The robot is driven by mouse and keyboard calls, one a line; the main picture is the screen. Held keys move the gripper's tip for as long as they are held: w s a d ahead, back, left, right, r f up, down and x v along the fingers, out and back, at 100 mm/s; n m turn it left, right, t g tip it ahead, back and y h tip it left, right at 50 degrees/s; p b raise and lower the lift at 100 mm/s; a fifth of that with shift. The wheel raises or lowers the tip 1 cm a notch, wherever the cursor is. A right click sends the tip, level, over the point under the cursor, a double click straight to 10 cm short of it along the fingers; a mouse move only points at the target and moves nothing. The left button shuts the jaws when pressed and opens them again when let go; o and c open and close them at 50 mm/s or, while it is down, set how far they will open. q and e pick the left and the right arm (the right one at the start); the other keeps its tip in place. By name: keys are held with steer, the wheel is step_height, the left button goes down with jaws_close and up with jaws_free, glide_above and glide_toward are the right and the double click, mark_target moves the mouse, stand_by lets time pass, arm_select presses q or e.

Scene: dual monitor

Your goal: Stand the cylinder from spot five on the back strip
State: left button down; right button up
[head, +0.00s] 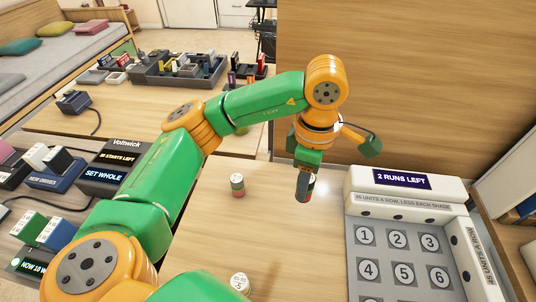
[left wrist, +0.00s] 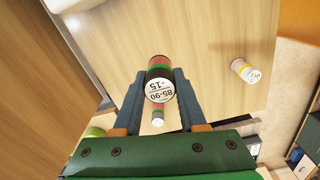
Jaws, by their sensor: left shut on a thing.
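My left gripper (head: 304,188) is shut on a dark cylinder with red and green bands (head: 303,192). It hangs upright left of the numbered panel (head: 352,255). In the left wrist view the held cylinder (left wrist: 160,88) shows a white end reading "85-90 -15", between the fingers. Spot five (head: 404,273) is a grey square on the panel with nothing standing on it. The pale raised strip along the panel's back (head: 408,198) reads "45 units a row, less each shade" and has dark round marks on its front. My right gripper is not in view.
A banded cylinder (head: 237,185) stands on the table left of the gripper, and a white-topped one (head: 240,282) is near the front. A "2 runs left" display (head: 402,179) sits behind the strip. Dark boxes (head: 113,165) stand left.

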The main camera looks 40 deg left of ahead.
arm_select(q)
steer(key=w+a+f, duration=0.1)
steer(key=a+f, duration=0.1)
steer(key=w+a+f, duration=0.4)
steer(key=shift+w+a+f, duration=0.2)
steer(key=shift+a+f, duration=0.15)
steer(key=shift+f, duration=0.05)
steer(key=f, duration=0.3)
steer(key=shift+w+a+f, duration=0.3)
steer(key=shift+a, duration=0.05)
steer(key=shift+w+f, duration=0.1)
steer(key=shift+f, duration=0.35)
steer(key=shift+c, duration=2.3)
jaws_free()
steer(key=shift+f, duration=0.1)
step_height(320, 180, up, 12)
